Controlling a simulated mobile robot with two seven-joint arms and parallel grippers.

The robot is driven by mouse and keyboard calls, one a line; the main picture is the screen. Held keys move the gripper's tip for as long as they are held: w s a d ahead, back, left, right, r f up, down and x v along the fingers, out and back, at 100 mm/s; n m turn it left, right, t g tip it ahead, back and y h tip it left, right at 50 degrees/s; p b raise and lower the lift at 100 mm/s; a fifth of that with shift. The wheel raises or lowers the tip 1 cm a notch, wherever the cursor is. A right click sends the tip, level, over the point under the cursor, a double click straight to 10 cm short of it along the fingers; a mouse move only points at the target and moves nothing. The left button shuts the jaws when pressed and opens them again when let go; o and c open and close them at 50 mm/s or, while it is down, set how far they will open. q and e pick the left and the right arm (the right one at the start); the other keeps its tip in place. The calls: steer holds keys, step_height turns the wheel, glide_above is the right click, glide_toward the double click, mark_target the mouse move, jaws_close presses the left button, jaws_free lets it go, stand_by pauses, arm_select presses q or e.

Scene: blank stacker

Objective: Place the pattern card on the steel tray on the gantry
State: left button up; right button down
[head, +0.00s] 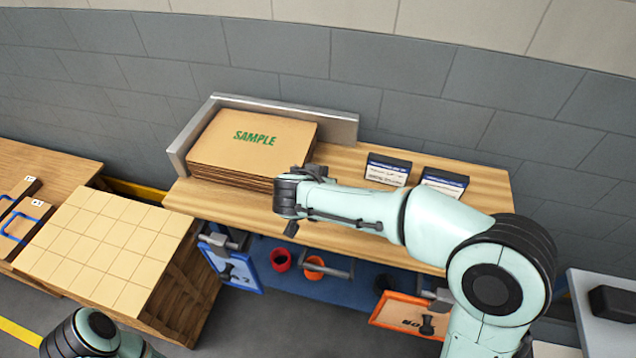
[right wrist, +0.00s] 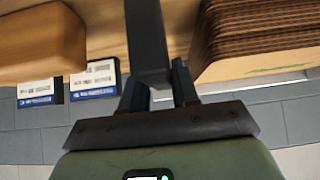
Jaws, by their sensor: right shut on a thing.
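A card marked SAMPLE (head: 228,140) in green lies on top of a stack of brown sheets on the wooden bench; whether it is the pattern card I cannot tell. A grey metal angle (head: 338,125) borders the stack at the back and left. No separate steel tray or gantry can be made out for certain. My right gripper (head: 289,205) is just in front of the stack's right corner. In the right wrist view it (right wrist: 160,92) is shut on a dark grey bar (right wrist: 148,40). My left gripper is not visible; only part of the left arm shows at bottom left.
Two labelled dark boxes (head: 388,169) (head: 443,182) stand right of the stack. A tan rounded block (right wrist: 40,42) shows left of the bar. A blue board (head: 243,277) and orange board (head: 400,312) are below the bench.

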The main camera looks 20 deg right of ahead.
steer(key=shift+f, duration=0.1)
steer(key=shift+f, duration=0.1)
steer(key=c, duration=0.8)
jaws_free()
steer(key=shift+c, duration=0.2)
